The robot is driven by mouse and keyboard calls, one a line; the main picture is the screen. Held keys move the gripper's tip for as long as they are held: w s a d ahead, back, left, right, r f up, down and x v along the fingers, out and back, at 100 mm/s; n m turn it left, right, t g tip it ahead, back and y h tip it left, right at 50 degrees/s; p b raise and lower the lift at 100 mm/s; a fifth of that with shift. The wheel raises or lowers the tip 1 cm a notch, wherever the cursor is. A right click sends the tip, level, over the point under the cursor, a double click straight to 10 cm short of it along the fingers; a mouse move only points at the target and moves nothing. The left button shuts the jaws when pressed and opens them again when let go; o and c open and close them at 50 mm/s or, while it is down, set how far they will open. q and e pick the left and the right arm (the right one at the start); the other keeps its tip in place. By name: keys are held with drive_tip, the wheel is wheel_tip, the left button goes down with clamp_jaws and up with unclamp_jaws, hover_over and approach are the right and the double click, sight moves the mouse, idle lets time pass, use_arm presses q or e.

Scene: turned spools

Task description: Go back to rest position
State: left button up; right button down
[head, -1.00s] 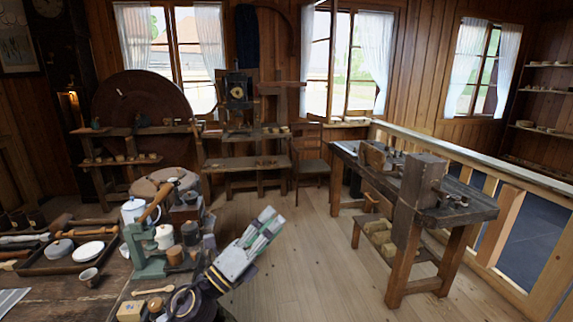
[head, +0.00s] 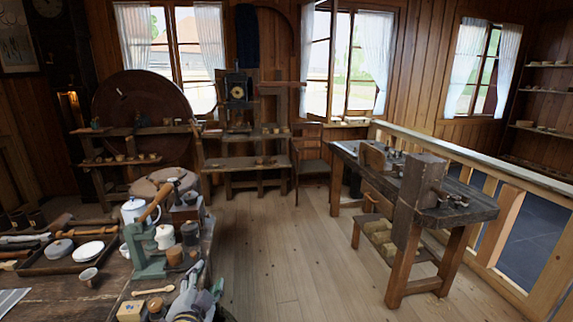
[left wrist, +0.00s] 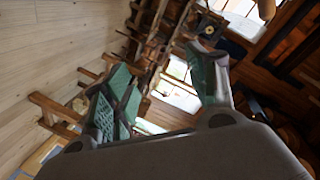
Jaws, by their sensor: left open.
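My left gripper (head: 207,283) is low in the head view, beside the right edge of the cluttered table (head: 62,296). In the left wrist view its two green-padded fingers (left wrist: 162,95) stand wide apart with nothing between them. The fingers point towards the room and windows, seen tilted. My right gripper does not show in either view.
A heavy workbench (head: 470,208) stands at the right. The wooden floor (head: 290,260) between is clear.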

use_arm(q)
drive_tip(key=s+f+n+g+h, duration=0.2)
drive_tip(key=s+f+n+g, duration=0.5)
drive_tip(key=s+f+g, duration=0.95)
drive_tip(key=s+f+t+p, duration=0.2)
drive_tip(key=s+f+p, duration=0.25)
drive_tip(key=f, duration=0.85)
drive_tip(key=s+f+t+p, duration=0.1)
drive_tip(key=s+f+p, duration=0.35)
drive_tip(key=f, duration=0.85)
drive_tip(key=s+a+f+p, duration=0.1)
drive_tip(key=s+f+p, duration=0.2)
drive_tip(key=s, duration=0.4)
drive_tip(key=s+a+f+p, duration=0.2)
drive_tip(key=s+f+p, duration=0.1)
drive_tip(key=s, duration=0.4)
drive_tip(key=s+a+f+g+p, duration=0.1)
drive_tip(key=s+a+f+p, duration=0.1)
drive_tip(key=s+f, duration=0.3)
drive_tip(key=s+p, duration=0.1)
drive_tip(key=s, duration=0.1)
drive_tip(key=shift+s+m+y, duration=0.3)
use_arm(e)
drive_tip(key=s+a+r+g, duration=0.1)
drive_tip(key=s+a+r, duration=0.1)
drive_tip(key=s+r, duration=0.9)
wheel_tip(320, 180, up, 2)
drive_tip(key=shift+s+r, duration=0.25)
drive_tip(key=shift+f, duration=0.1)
